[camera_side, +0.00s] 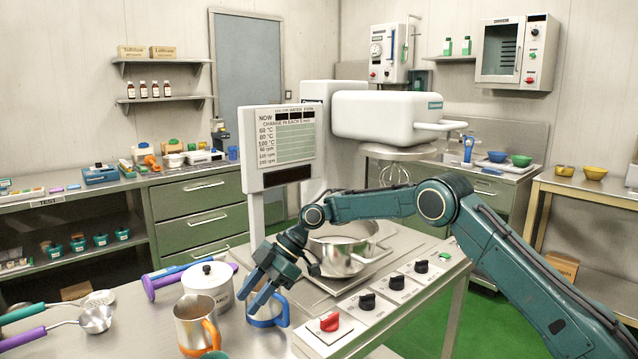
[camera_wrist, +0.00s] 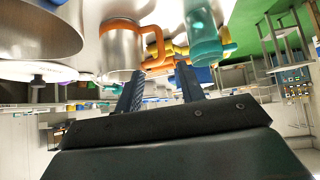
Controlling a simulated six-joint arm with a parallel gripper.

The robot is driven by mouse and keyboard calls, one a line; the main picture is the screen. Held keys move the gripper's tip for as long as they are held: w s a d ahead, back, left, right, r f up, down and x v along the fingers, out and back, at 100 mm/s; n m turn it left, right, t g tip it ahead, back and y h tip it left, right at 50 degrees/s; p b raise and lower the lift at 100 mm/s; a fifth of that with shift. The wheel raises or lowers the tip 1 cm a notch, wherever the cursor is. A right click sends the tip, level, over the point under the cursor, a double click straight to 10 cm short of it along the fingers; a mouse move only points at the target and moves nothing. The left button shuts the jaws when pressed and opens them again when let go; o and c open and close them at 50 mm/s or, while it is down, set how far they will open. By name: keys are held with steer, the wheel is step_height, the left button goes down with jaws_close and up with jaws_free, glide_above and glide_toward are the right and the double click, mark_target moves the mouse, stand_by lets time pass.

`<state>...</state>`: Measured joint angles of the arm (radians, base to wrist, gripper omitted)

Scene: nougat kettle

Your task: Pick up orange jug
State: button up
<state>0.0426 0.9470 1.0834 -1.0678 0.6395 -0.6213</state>
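The orange jug, a metal jug with an orange handle (camera_side: 193,330), stands on the steel table at the lower left in the side view. In the wrist view, which looks upside down, it shows (camera_wrist: 118,50) beyond my left fingertip, with its handle toward the middle. My gripper (camera_side: 253,296) points down to the right of this jug, in front of a metal jug with a blue handle (camera_side: 271,309). In the wrist view my gripper's fingers (camera_wrist: 160,72) are apart, with nothing seen held between them. Whether they touch the blue-handled jug is unclear.
A white lidded canister (camera_side: 208,281) stands just behind the orange jug. A metal kettle (camera_side: 342,256) and a panel with knobs (camera_side: 366,300) are to the right. Ladles (camera_side: 95,318) lie at the left.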

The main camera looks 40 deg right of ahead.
mark_target(215, 340)
steer(key=x, duration=0.7)
steer(key=shift+a, duration=0.1)
steer(key=shift+f, duration=0.1)
steer(key=shift+x, duration=2.6)
jaws_close()
